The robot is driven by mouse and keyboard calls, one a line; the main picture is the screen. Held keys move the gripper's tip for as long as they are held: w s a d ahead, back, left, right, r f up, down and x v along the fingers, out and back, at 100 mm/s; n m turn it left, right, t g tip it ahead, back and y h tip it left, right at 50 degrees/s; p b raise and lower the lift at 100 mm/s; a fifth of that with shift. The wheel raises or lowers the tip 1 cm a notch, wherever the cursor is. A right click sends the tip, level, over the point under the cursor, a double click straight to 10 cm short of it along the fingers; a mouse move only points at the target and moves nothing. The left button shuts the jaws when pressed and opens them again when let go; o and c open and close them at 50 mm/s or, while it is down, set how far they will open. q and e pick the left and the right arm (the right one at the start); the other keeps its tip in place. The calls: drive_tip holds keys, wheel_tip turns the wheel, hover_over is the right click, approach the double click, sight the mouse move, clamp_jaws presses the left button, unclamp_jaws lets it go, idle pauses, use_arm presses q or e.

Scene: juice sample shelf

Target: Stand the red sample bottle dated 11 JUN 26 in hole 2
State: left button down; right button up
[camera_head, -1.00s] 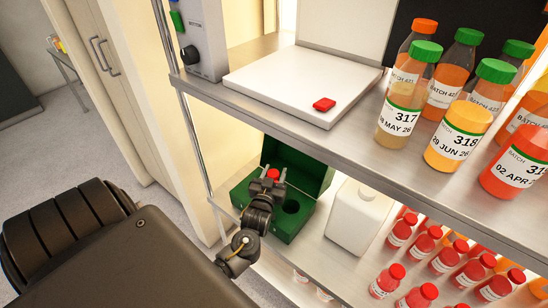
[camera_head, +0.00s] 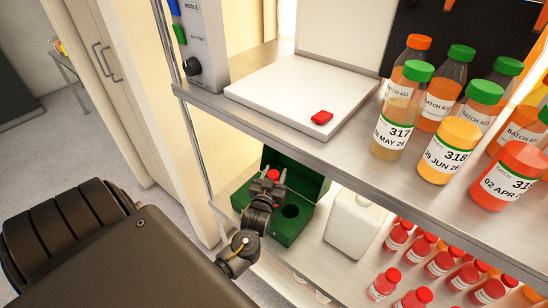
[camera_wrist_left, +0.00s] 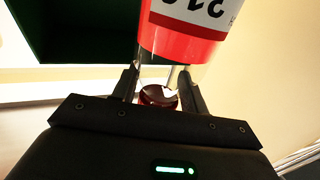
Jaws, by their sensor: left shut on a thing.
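My left gripper (camera_head: 270,182) is over the green box (camera_head: 297,226) on the lower shelf. It is shut on a red sample bottle (camera_wrist_left: 182,45), whose red cap (camera_head: 273,174) shows between the fingers. In the left wrist view my left gripper (camera_wrist_left: 158,88) has its fingers at the bottle's cap end. The label is upside down and cut off there, so its date cannot be read. One dark round hole (camera_head: 291,211) shows in the box, right of the gripper. Its number cannot be read, and my arm hides the box's left part. The right gripper is not in view.
A white jug (camera_head: 353,225) stands close right of the box. Several small red bottles (camera_head: 397,236) stand further right.

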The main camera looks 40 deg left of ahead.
use_arm(q)
drive_tip(key=shift+r+p, duration=0.85)
drive_tip(key=shift+r, duration=0.3)
drive_tip(key=c, duration=0.7)
unclamp_jaws()
drive_tip(key=shift+f, duration=0.1)
